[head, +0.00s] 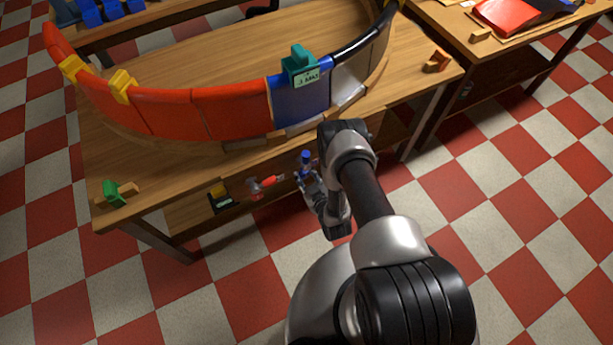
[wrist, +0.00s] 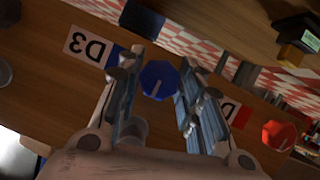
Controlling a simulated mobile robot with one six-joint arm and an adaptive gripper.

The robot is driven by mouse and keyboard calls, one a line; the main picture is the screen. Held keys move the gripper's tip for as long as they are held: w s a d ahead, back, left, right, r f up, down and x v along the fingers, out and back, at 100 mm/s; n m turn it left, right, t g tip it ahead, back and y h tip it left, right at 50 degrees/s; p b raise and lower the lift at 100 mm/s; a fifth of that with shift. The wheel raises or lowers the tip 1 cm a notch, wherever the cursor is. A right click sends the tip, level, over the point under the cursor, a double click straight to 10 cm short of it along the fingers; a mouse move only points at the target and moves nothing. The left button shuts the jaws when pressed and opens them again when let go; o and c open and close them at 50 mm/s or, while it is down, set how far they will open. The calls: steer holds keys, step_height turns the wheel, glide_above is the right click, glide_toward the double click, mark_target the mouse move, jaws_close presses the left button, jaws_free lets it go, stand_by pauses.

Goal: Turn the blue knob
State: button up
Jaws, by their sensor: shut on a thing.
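The blue knob (wrist: 159,79) has a faceted round head with a pale pointer line. It shows between my fingers in the wrist view, and in the head view the blue knob (head: 306,156) is a small shape below the table's front edge. My gripper (wrist: 157,72) is shut on the knob, one finger on each side; the exact contact is hard to see. In the head view my gripper (head: 308,176) is small and partly behind my arm. A white label (wrist: 90,46) reading D3, upside down, with a blue patch, lies left of the knob.
A red knob (wrist: 279,134) with a partly hidden label is to the right. A black and yellow piece (wrist: 296,45) is at upper right. Above, a wooden table (head: 185,50) carries a curved red, blue and black duct ring (head: 230,112) with clamps. Checkered floor is open around it.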

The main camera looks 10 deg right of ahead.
steer(key=m+y, duration=0.2)
steer(key=m, duration=0.1)
steer(key=shift+w+d+m+g, duration=0.1)
steer(key=shift+d+m+g, duration=0.05)
steer(key=shift+m+g, duration=0.15)
steer(key=m+y, duration=0.2)
steer(key=m, duration=0.1)
steer(key=shift+y, duration=0.3)
steer(key=m+y, duration=0.1)
steer(key=m, duration=0.2)
steer(key=shift+y, duration=0.4)
steer(key=shift+m+t+y, duration=0.4)
steer(key=shift+m+y, duration=0.3)
steer(key=shift+m, duration=0.9)
steer(key=o, duration=1)
steer(key=shift+f, duration=0.1)
steer(key=shift+o, duration=0.3)
